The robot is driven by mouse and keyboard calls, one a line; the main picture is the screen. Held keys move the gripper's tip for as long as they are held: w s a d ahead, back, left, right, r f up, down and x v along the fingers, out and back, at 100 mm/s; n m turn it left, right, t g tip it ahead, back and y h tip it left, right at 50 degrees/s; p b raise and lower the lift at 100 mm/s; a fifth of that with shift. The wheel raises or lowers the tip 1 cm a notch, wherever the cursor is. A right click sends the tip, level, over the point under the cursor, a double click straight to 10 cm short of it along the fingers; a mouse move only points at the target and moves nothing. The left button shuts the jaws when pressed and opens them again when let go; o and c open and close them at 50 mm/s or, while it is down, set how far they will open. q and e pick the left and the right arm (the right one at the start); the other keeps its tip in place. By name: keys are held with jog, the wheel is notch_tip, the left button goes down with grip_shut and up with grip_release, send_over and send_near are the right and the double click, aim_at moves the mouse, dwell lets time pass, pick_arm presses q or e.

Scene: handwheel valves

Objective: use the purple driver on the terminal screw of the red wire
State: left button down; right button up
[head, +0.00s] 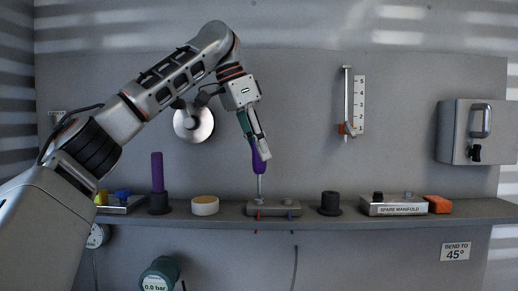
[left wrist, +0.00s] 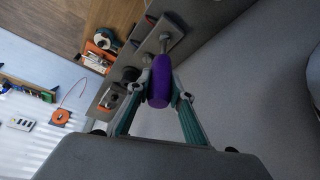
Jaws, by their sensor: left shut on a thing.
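My left gripper (head: 257,147) is shut on the purple driver (head: 259,158) and holds it nearly upright, shaft down. In the left wrist view the purple handle (left wrist: 159,82) sits between my teal fingers. The shaft tip is at the left screw (head: 260,201) of the grey terminal block (head: 276,209) on the shelf; whether it is seated in the screw is too small to tell. A short red wire end (head: 257,215) shows at the block's front below that screw. A second screw (head: 287,201) is on the right. My right gripper is not in view.
Left of the block on the shelf (head: 228,217) stand a purple cylinder (head: 157,171) in a black holder and a tan round piece (head: 205,205). On the right are a black holder (head: 330,203), the spare manifold (head: 395,207) and an orange block (head: 438,204).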

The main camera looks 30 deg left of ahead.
pick_arm(q)
jog(key=shift+m, duration=0.3)
jog(key=shift+r, duration=1.05)
